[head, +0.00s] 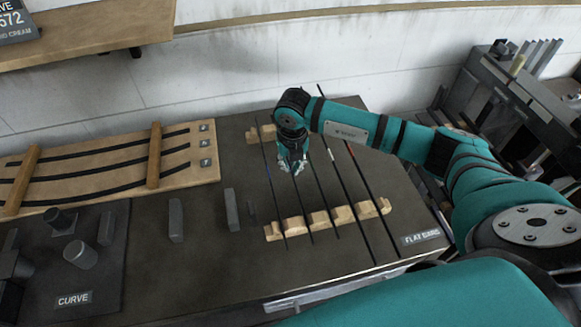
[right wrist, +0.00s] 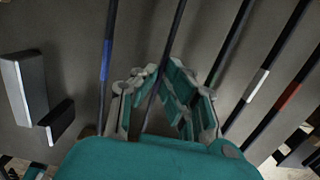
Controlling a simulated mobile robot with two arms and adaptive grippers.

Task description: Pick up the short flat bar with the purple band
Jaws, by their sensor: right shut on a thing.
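Several thin dark flat bars lie side by side across wooden notched rests on the dark table. My right gripper (head: 292,166) points down among them, shut on a dark bar (head: 304,217), the second from the left. In the right wrist view this bar (right wrist: 176,28) runs between the fingers (right wrist: 158,78). My left gripper is not in view.
The front wooden rest (head: 292,226) has several notches. Small grey blocks (head: 176,220) stand left of the bars. A wooden board with curved dark strips (head: 85,172) lies further left. A "FLAT BARS" label (head: 421,238) is at the right edge. The wall is behind.

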